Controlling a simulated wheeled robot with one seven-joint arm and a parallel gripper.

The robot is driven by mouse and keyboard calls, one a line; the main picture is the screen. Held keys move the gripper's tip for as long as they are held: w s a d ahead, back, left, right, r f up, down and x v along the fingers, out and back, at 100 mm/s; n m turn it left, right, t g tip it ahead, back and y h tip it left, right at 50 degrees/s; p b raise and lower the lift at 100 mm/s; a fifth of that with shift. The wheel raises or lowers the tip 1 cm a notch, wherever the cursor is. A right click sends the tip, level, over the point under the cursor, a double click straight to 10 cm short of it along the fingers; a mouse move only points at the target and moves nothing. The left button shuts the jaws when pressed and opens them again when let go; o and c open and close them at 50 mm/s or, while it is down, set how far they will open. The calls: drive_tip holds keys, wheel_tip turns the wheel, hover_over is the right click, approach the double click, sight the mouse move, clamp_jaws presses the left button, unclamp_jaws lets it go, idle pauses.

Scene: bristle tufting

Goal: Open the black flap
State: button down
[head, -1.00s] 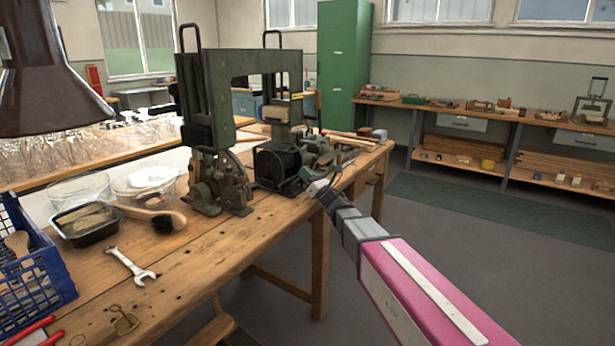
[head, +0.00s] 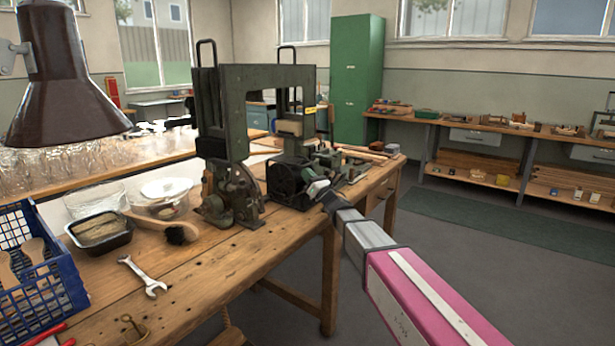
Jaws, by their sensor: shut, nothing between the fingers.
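A dark green tufting machine (head: 233,105) with a tall frame stands at the back of the wooden bench. A black, box-like part (head: 284,181) sits low on its right side; it looks like the black flap, but I cannot make out its hinge or whether it is open. My gripper (head: 319,188) is shut and empty, just right of this black part and small in the view. I cannot tell whether it touches the machine. My pink and grey arm reaches up to it from the lower right and hides part of the bench edge.
On the wooden bench (head: 215,270) lie a wrench (head: 143,276), a brush (head: 165,228), a black tray (head: 100,233) and a blue crate (head: 40,265) at left. A dark lamp (head: 65,90) hangs upper left. Floor right of the bench is clear.

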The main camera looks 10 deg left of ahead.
drive_tip(key=shift+s+d+r+g+h, duration=0.1)
drive_tip(key=shift+r+g+h, duration=0.3)
drive_tip(key=shift+r, duration=0.75)
drive_tip(key=w+a+r, duration=0.2)
drive_tip(key=a+r, duration=0.5)
drive_tip(key=r, duration=0.2)
drive_tip(key=w+a+r+g+h, duration=0.1)
drive_tip(key=w+a+r, duration=0.2)
drive_tip(key=a+r, duration=0.3)
drive_tip(key=shift+w+a+r+n+h, duration=0.3)
drive_tip(key=shift+w+a+r+n, duration=0.1)
drive_tip(key=shift+r, duration=1.15)
